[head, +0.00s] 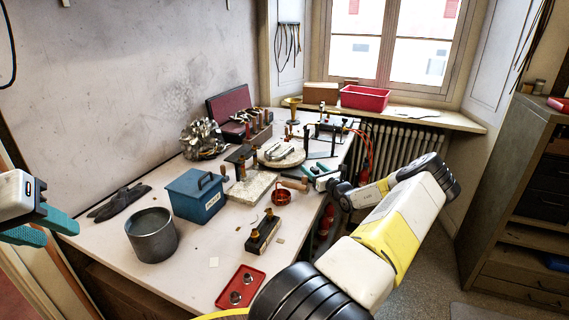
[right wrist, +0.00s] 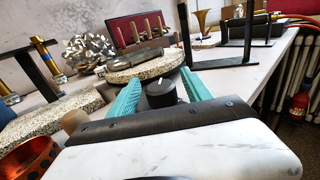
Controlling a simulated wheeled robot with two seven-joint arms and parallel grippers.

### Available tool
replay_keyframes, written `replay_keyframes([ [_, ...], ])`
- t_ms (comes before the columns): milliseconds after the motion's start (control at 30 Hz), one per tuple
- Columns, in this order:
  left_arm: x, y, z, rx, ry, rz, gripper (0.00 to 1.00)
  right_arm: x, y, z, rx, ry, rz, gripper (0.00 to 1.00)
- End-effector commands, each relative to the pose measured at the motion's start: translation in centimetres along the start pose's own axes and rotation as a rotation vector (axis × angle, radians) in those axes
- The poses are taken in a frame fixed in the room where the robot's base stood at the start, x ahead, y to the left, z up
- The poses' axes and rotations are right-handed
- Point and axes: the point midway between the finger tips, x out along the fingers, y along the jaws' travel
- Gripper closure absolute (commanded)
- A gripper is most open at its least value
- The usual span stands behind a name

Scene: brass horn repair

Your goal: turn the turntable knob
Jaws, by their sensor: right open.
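The turntable (head: 281,155) is a round speckled disc on the bench with a metal part on it; its edge also shows in the right wrist view (right wrist: 146,68). The knob (right wrist: 162,94) is black with a white mark and stands in front of the disc. My right gripper (right wrist: 160,82) is open, with one teal finger on each side of the knob. I cannot tell whether either finger touches it. In the head view the right gripper (head: 316,172) hides the knob. My left gripper (head: 60,233) is open and empty at the far left, off the bench.
A blue box (head: 195,197), a grey pot (head: 151,236) and a red tray (head: 240,288) stand on the bench's left and front. A copper cup (right wrist: 28,152) and a black stand (right wrist: 222,62) are near my right gripper.

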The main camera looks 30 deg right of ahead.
Motion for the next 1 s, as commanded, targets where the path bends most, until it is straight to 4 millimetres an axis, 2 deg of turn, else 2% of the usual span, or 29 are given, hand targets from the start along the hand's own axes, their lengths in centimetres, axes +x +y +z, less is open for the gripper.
replay_keyframes([
  [100,0.0,0.0,0.0,0.000,0.000,0.000,0.64,1.5,0.0,0.0,-0.001,-0.001,0.001,0.42],
  [200,0.0,0.0,0.0,0.000,0.000,0.000,0.64,2.1,-0.1,0.0,0.000,0.000,-0.001,0.42],
  [500,0.0,0.0,0.0,0.000,0.000,0.000,0.64,2.4,0.0,0.0,0.000,0.000,0.000,0.42],
  [800,0.0,0.0,0.0,0.000,0.000,0.000,0.64,2.4,0.0,0.0,-0.001,-0.001,0.000,1.00],
  [1000,0.0,0.0,0.0,0.000,0.000,0.000,0.64,2.4,0.0,0.0,-0.003,-0.001,0.012,1.00],
])
